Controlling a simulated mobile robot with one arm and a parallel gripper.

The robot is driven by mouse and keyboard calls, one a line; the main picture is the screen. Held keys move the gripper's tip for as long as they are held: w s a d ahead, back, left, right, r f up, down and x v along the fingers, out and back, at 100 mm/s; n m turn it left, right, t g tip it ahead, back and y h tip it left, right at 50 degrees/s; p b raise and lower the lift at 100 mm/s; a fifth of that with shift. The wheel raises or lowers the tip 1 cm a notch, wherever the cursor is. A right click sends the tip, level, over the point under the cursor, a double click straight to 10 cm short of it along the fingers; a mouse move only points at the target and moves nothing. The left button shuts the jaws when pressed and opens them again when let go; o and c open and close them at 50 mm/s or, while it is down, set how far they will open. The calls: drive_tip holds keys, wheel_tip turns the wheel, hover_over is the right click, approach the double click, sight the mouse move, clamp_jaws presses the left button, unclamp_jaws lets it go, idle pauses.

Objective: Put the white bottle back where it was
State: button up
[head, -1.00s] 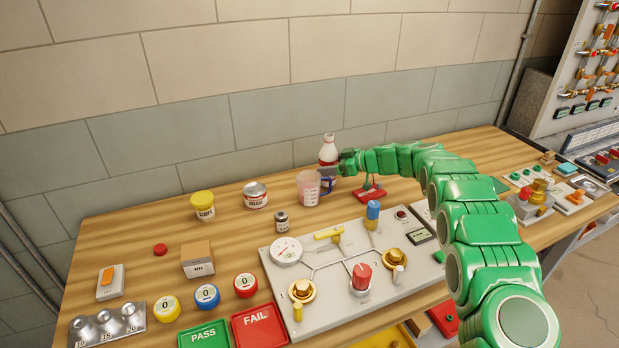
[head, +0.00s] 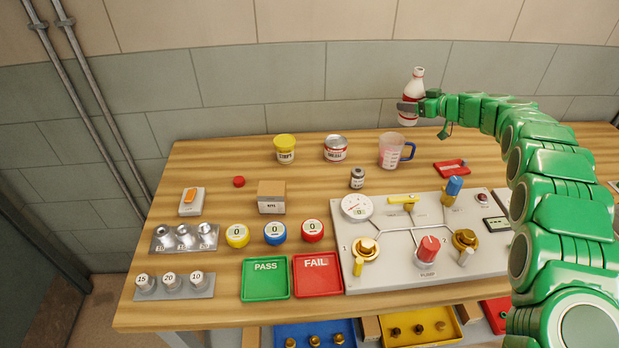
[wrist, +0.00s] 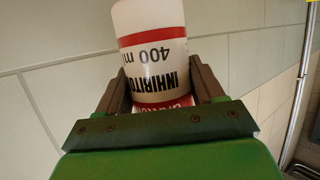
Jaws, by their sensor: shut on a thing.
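The white bottle (head: 414,88) has a red label and is held up above the back of the workbench, in front of the wall. My gripper (head: 408,107) is shut on it from the right side in the head view. In the wrist view the bottle (wrist: 155,50) sits between the two dark jaws, its label reading "INHIBITO..." and "400 ml", with part hidden by the gripper. The bottle is close to upright, slightly tilted. A measuring jug (head: 391,151) with a blue handle stands on the bench just below and left of it.
A grease tin (head: 335,148), a yellow-lidded jar (head: 285,149) and a small dark bottle (head: 357,178) stand left of the jug. A red stand base (head: 451,168) lies to its right. The valve panel (head: 400,270) fills the front right. Bare wood shows behind the tin.

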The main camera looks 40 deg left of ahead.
drive_tip(key=a+r+m+t, duration=0.1)
drive_tip(key=a+r, duration=0.1)
drive_tip(key=a+r+m+t+h, duration=0.1)
drive_tip(key=a+r+m+t, duration=0.1)
drive_tip(key=r, duration=0.1)
drive_tip(key=a+r+m+t+h, duration=0.1)
drive_tip(key=r, duration=0.2)
drive_tip(key=shift+w+a+m+t, duration=0.3)
drive_tip(key=shift+w+a+t, duration=0.05)
drive_tip(key=shift+a+t, duration=0.05)
drive_tip(key=shift+s+a+m+t+h, duration=0.2)
drive_tip(key=shift+s+a+m+t, duration=0.1)
drive_tip(key=shift+a, duration=0.15)
drive_tip(key=shift+s+a+m+t+h, duration=0.2)
drive_tip(key=shift+a+m+t, duration=0.1)
drive_tip(key=shift+a, duration=0.15)
drive_tip(key=shift+s+a+f+m+t+h, duration=0.25)
drive_tip(key=shift+s+a+m+t+h, duration=0.15)
drive_tip(key=shift+a, duration=0.1)
drive_tip(key=shift+s+a+f+m+t+h, duration=0.2)
drive_tip(key=shift+s+a+m+t+h, duration=0.15)
drive_tip(key=shift+a, duration=0.1)
drive_tip(key=shift+s+f, duration=0.1)
drive_tip(key=shift+s+a+f+m+t+h, duration=0.15)
drive_tip(key=shift+s+a+m+t+h, duration=0.1)
drive_tip(key=shift+m+h, duration=0.1)
drive_tip(key=shift+s+a+f+m+h, duration=0.3)
drive_tip(key=shift+s+a+f, duration=0.1)
drive_tip(key=shift+s, duration=0.1)
drive_tip(key=shift+s, duration=0.1)
